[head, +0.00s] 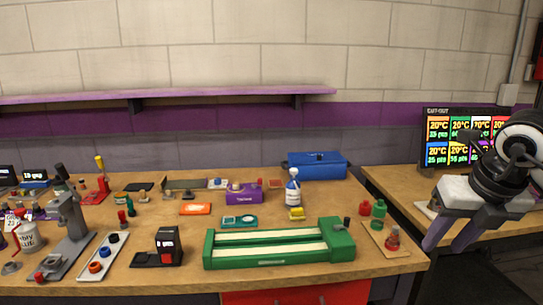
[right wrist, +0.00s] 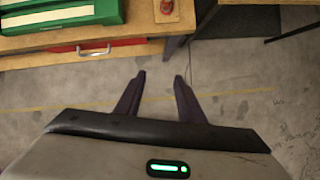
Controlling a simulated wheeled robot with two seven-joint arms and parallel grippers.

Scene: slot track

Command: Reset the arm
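My right gripper (head: 452,236) hangs at the right of the head view, over the gap between the two tables. Its purple fingers are apart with nothing between them. In the right wrist view the same gripper (right wrist: 158,82) is open above the bare floor. My left gripper is not in view. The green slot track (head: 280,246) lies on the main table, with two pale lanes. Its corner also shows at the top left of the right wrist view (right wrist: 60,14).
The main table (head: 330,199) holds a blue toolbox (head: 317,165), a spray bottle (head: 293,188), a purple box (head: 244,193) and a board with red and green pieces (head: 392,240). A screen (head: 465,135) stands on the right table. A red drawer (head: 297,294) sits below the main table.

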